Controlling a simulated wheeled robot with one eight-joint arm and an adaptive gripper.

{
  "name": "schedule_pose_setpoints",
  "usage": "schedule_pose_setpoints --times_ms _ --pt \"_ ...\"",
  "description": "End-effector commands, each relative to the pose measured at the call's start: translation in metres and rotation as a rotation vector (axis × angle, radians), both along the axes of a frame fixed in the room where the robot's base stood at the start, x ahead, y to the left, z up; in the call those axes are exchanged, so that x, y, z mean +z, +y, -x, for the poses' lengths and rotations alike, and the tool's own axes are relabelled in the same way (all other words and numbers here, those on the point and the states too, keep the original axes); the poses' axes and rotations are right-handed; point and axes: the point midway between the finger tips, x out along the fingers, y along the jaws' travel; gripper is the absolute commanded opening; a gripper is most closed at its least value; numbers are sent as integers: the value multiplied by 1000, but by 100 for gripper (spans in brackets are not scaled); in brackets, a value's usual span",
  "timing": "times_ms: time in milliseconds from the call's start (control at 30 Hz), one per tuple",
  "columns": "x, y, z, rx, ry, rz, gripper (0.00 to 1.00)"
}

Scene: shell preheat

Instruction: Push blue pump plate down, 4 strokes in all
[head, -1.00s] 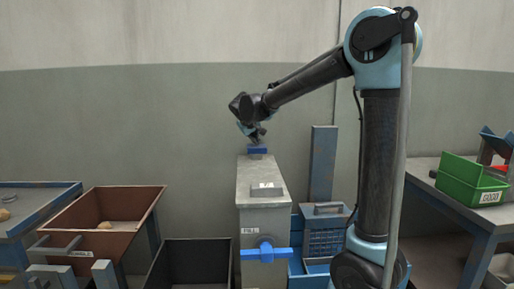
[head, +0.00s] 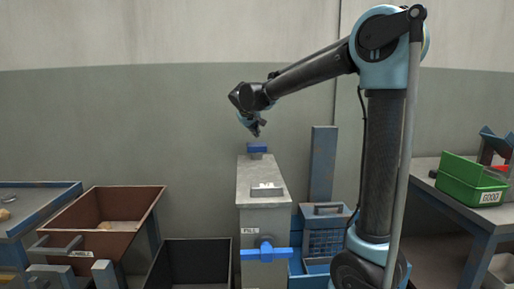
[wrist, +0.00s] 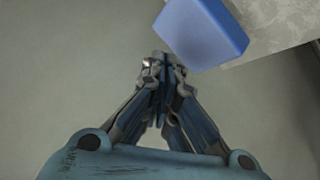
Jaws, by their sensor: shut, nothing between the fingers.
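The blue pump plate (head: 257,148) sits on top of the grey box-shaped tank (head: 264,185), at its far end. In the wrist view the blue plate (wrist: 201,30) shows at the top, right of the fingertips, beside a pale grey surface. My gripper (head: 256,131) is above the plate in the head view, pointing down, with a small gap seeming to separate them. In the wrist view its fingers (wrist: 160,68) are closed together with nothing held. The plate's underside and stem are mostly hidden.
A blue valve handle (head: 265,252) is on the tank's front, below a FILL label. A brown bin (head: 105,223) and a dark bin (head: 190,265) stand left. A blue post (head: 322,165) and a blue crate (head: 325,235) stand right. A green bin (head: 470,183) rests on the right-hand table.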

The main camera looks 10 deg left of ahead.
Motion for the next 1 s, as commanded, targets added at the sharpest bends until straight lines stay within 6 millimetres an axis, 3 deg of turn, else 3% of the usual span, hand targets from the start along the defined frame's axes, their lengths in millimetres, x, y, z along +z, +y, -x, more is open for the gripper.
schedule_pose_setpoints --times_ms 400,1000 --pt "31 0 0 0 0 0 0" --pt "34 0 0 0 0 0 0"
